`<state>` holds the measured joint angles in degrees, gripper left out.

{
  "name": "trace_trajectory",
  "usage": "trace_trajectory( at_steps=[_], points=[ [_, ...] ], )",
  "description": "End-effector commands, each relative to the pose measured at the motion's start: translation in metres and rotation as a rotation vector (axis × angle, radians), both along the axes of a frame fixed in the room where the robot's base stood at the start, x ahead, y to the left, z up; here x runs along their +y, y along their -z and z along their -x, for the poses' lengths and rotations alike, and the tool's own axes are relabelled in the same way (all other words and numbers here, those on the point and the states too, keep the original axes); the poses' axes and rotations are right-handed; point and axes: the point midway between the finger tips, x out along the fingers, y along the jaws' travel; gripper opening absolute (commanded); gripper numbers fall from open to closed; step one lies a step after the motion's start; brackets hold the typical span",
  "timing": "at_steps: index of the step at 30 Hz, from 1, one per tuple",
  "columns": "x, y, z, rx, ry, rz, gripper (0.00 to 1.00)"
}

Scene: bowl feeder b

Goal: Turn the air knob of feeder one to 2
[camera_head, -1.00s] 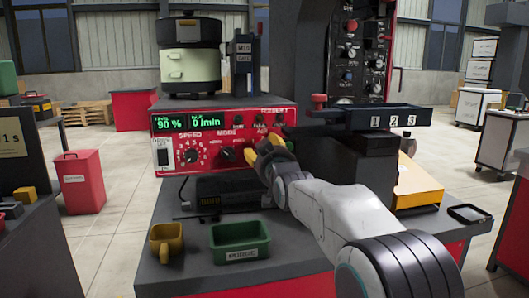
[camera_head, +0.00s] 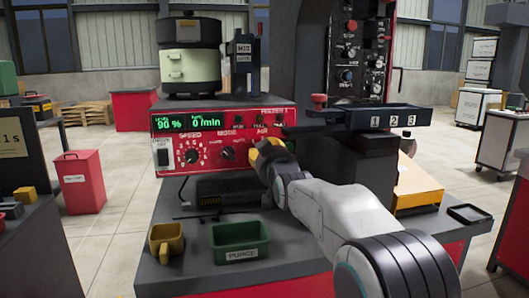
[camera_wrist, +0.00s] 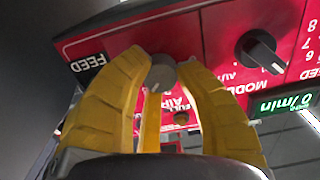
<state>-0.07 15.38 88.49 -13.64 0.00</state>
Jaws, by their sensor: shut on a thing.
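The red control box of feeder one (camera_head: 205,169) carries a green display (camera_head: 190,122) reading 90 % and 0 /min, a speed knob (camera_head: 191,156) and a mode knob (camera_head: 228,153). My gripper (camera_head: 266,148), with yellow fingers, is at the right end of its front panel. In the wrist view my gripper (camera_wrist: 165,80) is shut around the grey air knob (camera_wrist: 162,73), above the partly covered word AIR. The head view hides this knob behind my fingers. The knob's scale and setting cannot be read. The mode knob also shows in the wrist view (camera_wrist: 261,51).
The bowl feeder (camera_head: 190,45) stands on the box. A dark ledge numbered 1, 2, 3 (camera_head: 350,118) juts out right of my gripper. A green purge tray (camera_head: 240,240) and a yellow cup (camera_head: 166,241) stand on the bench in front.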

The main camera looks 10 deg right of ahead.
Motion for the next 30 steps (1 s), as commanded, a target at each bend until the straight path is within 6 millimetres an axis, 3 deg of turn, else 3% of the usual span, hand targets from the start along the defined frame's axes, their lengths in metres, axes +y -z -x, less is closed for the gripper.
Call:
trace_trajectory(
  at_steps=[14,30],
  points=[
    [0.0008,-0.0047,0.0003,-0.013,-0.001,0.030,0.00],
    [0.0023,-0.0034,0.0007,-0.020,-0.002,0.425,0.00]
  ],
)
